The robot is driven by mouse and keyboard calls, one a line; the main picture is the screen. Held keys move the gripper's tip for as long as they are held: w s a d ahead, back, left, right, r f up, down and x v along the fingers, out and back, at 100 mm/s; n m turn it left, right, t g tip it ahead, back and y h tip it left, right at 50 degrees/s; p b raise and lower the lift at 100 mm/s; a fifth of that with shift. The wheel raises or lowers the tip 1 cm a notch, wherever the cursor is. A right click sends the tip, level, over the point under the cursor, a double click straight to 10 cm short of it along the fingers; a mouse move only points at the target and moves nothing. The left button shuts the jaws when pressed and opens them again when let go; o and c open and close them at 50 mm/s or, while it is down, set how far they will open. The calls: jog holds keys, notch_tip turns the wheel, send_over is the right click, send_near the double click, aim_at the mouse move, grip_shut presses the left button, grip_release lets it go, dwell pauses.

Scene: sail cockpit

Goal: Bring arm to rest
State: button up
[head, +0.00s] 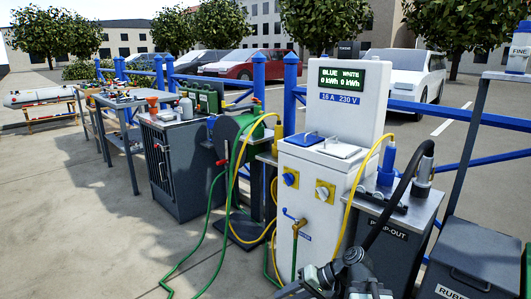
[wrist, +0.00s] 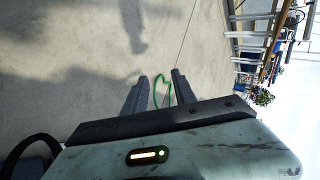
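My gripper (wrist: 160,78) shows in the wrist view with its two dark fingers apart and nothing held between them. A green hose (wrist: 162,92) lies on the pavement beyond the fingers, seen through the gap. The wrist picture is turned on its side, with the ground at left and the benches at right. In the head view, dark parts of my arm (head: 345,280) show at the bottom edge, in front of the white service pedestal (head: 330,150). The fingers cannot be made out clearly there.
Green and yellow hoses hang around the hose reel (head: 232,140). The pump-out cabinet (head: 392,240) and a dark bin (head: 475,265) stand at right. A grey cabinet (head: 185,165) and workbenches (head: 120,125) stand at left, before a blue railing (head: 430,110). Pavement at front left is open.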

jog(key=s+d+f+g+h+p, duration=0.1)
jog(key=s+d+f+h, duration=0.1)
jog(key=d+f+h, duration=0.65)
notch_tip(320, 180, up, 40)
jog(key=h+p, duration=0.1)
jog(key=p, duration=3.6)
jog(key=shift+d+p, duration=0.4)
jog(key=shift+f+h, duration=0.1)
jog(key=shift+h, duration=0.15)
